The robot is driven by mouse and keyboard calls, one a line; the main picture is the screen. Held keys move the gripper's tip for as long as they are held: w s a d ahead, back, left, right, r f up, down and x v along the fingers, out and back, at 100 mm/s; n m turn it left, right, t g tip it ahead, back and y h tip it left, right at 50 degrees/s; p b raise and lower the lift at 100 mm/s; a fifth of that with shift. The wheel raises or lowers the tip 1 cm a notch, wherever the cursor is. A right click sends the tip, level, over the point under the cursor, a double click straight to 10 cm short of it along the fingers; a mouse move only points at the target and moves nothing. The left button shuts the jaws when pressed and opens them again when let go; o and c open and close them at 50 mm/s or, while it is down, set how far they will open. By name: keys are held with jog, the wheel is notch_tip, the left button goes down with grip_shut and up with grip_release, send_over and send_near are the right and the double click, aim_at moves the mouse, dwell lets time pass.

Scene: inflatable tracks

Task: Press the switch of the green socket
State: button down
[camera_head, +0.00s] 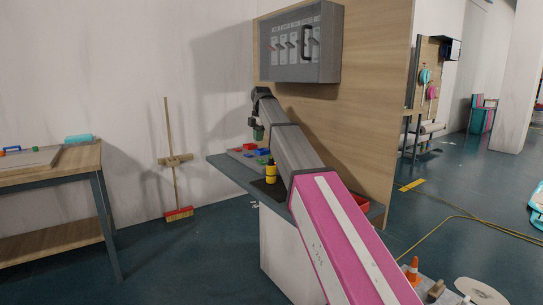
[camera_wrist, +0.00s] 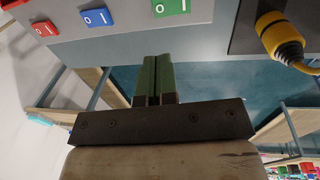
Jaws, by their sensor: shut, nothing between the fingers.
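The green socket (camera_wrist: 171,7) is at the top edge of the wrist view, with a white switch marking on its face and its upper part cut off. It sits on a light grey panel (camera_wrist: 125,38), to the right of a blue socket (camera_wrist: 97,18) and a red socket (camera_wrist: 45,28). My gripper (camera_wrist: 153,62) has its green fingers together and empty. In the wrist view its tips are just below the green socket, apart from it in the picture; the true gap is hard to tell. In the head view my gripper (camera_head: 258,133) is over the small sockets on the bench.
A yellow and black plug-like thing (camera_wrist: 281,38) is right of the panel; it also shows on the bench in the head view (camera_head: 271,172). A grey switch box (camera_head: 300,45) hangs on the wooden board behind. A red tray (camera_head: 362,204) is at the bench's right end.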

aim_at(262, 161)
jog(key=shift+w+d+r, duration=0.15)
jog(key=shift+d+r, duration=0.3)
jog(key=shift+d, duration=0.25)
jog(key=f, duration=0.6)
jog(key=w+f, duration=0.1)
jog(key=f, duration=0.3)
jog(key=shift+a, duration=0.4)
jog(key=shift+f, duration=0.2)
jog(key=shift+s, duration=0.1)
jog(key=shift+s+d+r, duration=0.3)
jog(key=shift+s+d, duration=0.15)
jog(key=shift+s, duration=0.05)
jog(key=shift+r, duration=0.1)
